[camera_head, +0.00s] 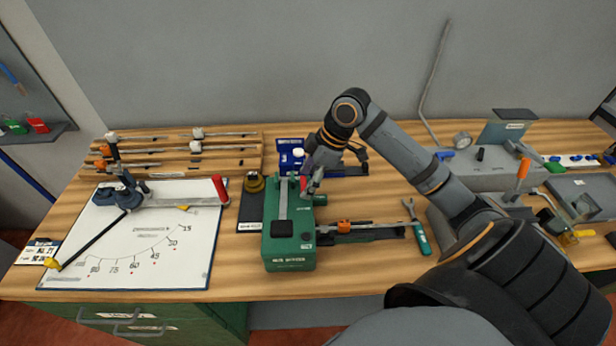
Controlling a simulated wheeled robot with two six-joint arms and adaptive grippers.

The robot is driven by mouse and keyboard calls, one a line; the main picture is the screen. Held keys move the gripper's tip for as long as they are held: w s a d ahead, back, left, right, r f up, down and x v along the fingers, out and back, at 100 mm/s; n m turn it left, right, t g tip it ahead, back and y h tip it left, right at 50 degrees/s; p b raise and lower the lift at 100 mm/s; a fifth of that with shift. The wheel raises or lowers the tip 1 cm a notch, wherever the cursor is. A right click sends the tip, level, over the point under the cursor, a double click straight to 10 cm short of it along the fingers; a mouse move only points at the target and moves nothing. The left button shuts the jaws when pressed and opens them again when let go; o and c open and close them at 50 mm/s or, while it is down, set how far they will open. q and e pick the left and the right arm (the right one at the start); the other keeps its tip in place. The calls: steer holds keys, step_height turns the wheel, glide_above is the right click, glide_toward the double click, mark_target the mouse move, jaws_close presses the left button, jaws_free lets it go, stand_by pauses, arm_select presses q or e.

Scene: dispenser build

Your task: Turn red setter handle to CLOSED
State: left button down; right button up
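The green setter box (288,258) stands near the middle of the bench, with a grey bar and a black block on its top. A small red handle (304,184) shows at its back right edge, partly hidden by my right gripper. My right gripper (313,187) points down at that handle, very close to it. I cannot tell whether it touches or grips it, and its finger opening is too small to judge. I cannot read an OPEN or CLOSED mark. My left gripper is out of view.
A white angle board (120,262) with a red-ended arm (220,190) lies left. A blue fixture (291,146) stands behind the setter. A rail with an orange clamp (344,227) and a green-handled wrench (422,240) lie right. Grey machines stand at far right.

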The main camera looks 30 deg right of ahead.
steer(key=shift+o, duration=0.6)
steer(key=shift+d+r, duration=0.1)
steer(key=shift+r, duration=0.05)
steer(key=v, duration=0.7)
steer(key=shift+r, duration=0.1)
steer(key=shift+s, duration=0.1)
